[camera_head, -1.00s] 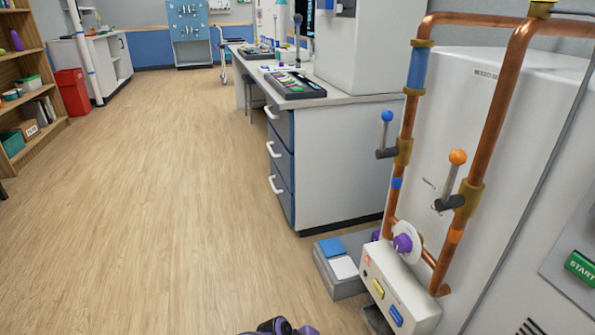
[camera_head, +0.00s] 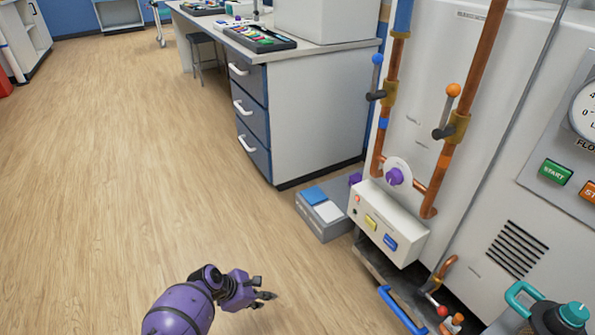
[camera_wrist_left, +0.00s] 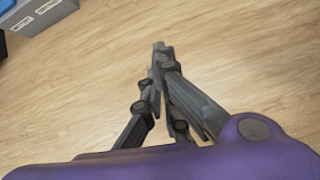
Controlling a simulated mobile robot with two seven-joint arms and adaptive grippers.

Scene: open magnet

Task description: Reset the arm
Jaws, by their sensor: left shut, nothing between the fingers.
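My left arm (camera_head: 183,308) is purple and comes in at the bottom of the head view. My left gripper (camera_head: 268,297) hangs over the bare wood floor, apart from the machine on the right. In the left wrist view the dark fingers of the left gripper (camera_wrist_left: 160,52) are together at the tips, with nothing between them and only floor behind. My right gripper is not in view.
A white machine (camera_head: 480,200) with copper pipes (camera_head: 480,75) and levers stands at right. A control box (camera_head: 385,222) juts out low, beside a grey floor box (camera_head: 325,218). A blue handle (camera_head: 402,310) sticks out below. The floor (camera_head: 110,170) at left is clear.

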